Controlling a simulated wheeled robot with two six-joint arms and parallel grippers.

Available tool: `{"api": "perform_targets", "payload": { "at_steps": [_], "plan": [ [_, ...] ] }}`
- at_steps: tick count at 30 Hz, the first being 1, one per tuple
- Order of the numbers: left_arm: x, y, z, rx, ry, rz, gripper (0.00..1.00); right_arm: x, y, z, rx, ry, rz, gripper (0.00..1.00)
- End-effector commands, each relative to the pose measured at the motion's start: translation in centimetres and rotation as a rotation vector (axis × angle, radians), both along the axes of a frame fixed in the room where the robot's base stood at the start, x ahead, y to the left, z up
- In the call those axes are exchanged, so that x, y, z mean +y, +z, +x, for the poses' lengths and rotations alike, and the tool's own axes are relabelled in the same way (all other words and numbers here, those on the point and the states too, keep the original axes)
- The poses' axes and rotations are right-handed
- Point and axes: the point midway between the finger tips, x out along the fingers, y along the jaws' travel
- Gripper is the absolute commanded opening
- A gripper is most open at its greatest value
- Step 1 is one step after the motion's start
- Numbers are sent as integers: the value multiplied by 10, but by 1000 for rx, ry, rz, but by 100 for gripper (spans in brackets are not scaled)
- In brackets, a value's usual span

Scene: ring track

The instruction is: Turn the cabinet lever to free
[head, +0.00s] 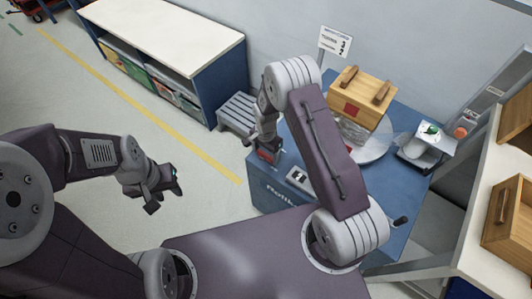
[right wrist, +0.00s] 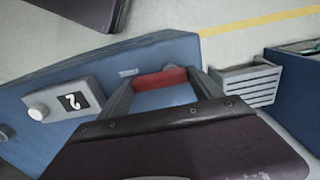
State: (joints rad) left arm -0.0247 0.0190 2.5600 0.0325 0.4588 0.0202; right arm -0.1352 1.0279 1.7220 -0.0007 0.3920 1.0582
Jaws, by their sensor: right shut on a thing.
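The blue cabinet (head: 275,195) stands ahead of me, and its blue face also fills the left of the right wrist view (right wrist: 45,75). My right gripper (head: 268,156) is at the cabinet's left end, shut on the red lever handle (right wrist: 160,79). In the right wrist view the red handle lies across between the fingertips (right wrist: 163,88). The fingers and gripper body hide part of the lever, and I cannot read any free or locked mark. My left gripper (head: 166,194) is open and empty over the floor, well left of the cabinet.
A small panel (head: 299,178) with a knob shows a 2 (right wrist: 72,102). A grey step stool (head: 239,118) stands beyond the left end. A wooden drawer unit (head: 510,215) is at right.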

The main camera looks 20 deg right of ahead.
Motion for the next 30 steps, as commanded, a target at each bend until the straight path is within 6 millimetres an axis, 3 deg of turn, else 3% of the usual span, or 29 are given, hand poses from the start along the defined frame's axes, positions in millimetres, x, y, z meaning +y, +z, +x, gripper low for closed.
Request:
{"api": "perform_targets", "payload": {
  "at_steps": [1,2,3,4,14,24,30],
  "plan": [
    [0,0,0,0,0,0,36,0,1,1,-3,-5,1,34],
    [0,0,0,0,0,0,36,0,1,1,-3,-5,1,83],
    [0,0,0,0,0,0,36,0,1,1,-3,-4,1,94],
    [0,0,0,0,0,0,36,0,1,1,-2,-4,0,96],
    [0,1,0,0,0,0,36,0,5,1,-3,-2,1,96],
    [0,10,0,0,0,0,36,0,75,1,-4,-2,1,96],
    [0,11,0,0,0,0,36,0,91,1,-2,-3,0,96]
  ]
}}
